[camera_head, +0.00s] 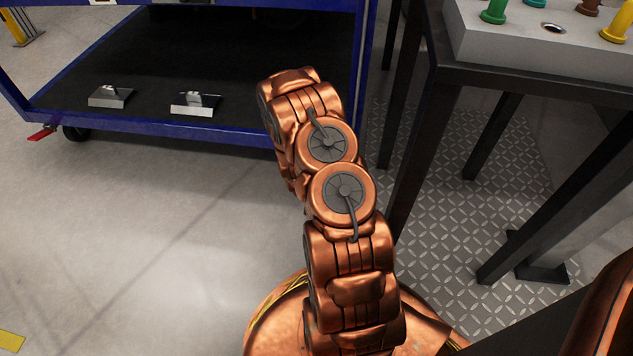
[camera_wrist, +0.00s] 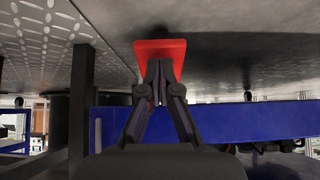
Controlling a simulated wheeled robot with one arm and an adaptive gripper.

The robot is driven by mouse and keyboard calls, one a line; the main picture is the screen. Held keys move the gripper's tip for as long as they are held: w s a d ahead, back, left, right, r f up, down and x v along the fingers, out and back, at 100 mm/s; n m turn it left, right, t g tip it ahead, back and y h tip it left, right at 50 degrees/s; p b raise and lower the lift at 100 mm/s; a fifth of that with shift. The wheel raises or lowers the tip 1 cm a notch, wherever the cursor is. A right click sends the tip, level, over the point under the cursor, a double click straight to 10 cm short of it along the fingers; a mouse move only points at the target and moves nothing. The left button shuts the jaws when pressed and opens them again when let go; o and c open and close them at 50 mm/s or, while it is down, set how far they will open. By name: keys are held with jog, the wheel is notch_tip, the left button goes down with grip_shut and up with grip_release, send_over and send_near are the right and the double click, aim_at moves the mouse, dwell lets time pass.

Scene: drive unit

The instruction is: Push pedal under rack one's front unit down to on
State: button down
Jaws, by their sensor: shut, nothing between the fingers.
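A red pedal (camera_wrist: 160,47) shows in the wrist view, which looks upside down with the floor at the top. My gripper (camera_wrist: 159,66) is shut and empty, its fingertips overlapping the pedal's face; I cannot tell whether they touch it. The blue rack (camera_wrist: 245,117) runs across behind. In the head view the blue rack (camera_head: 190,138) stands at the upper left, with another small red pedal (camera_head: 42,134) at its left corner. My arm covers the rack's right corner there, and my gripper is hidden behind it.
A dark-legged table (camera_head: 445,75) with a grey block (camera_head: 555,45) of coloured plugs stands at the right on patterned metal plate. Two metal pieces (camera_head: 110,97) (camera_head: 196,104) lie on the rack's lower shelf. The floor (camera_head: 150,230) at the left is clear.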

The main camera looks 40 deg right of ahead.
jog(key=p+v, duration=0.4)
jog(key=v, duration=0.8)
jog(key=shift+r, duration=0.35)
jog(key=shift+r, duration=0.1)
jog(key=a+r+n+g+y+p, duration=0.1)
jog(key=a+r+n+y+p, duration=0.1)
jog(key=a+r+p, duration=0.75)
jog(key=a+r+n+y+p, duration=0.1)
jog(key=a+r+y+p, duration=0.2)
jog(key=r, duration=1.2)
jog(key=a+r+n+g+y+p, duration=0.15)
jog(key=a+r+p, duration=0.5)
jog(key=r, duration=0.65)
jog(key=s+a+r+n+g+p, duration=0.1)
jog(key=s+a+r+n+p, duration=0.1)
jog(key=s+r+p, duration=0.3)
jog(key=s+a+r+n+g+p, duration=0.1)
jog(key=s+a+r+p, duration=0.3)
jog(key=s+r, duration=0.7)
jog(key=s+a+r+n+g+p, duration=0.2)
jog(key=s+r+p, duration=0.5)
jog(key=r, duration=1)
jog(key=shift+s+a+r+n+p, duration=0.35)
jog(key=shift+s+a+n, duration=0.35)
jog(key=shift+a+n, duration=0.05)
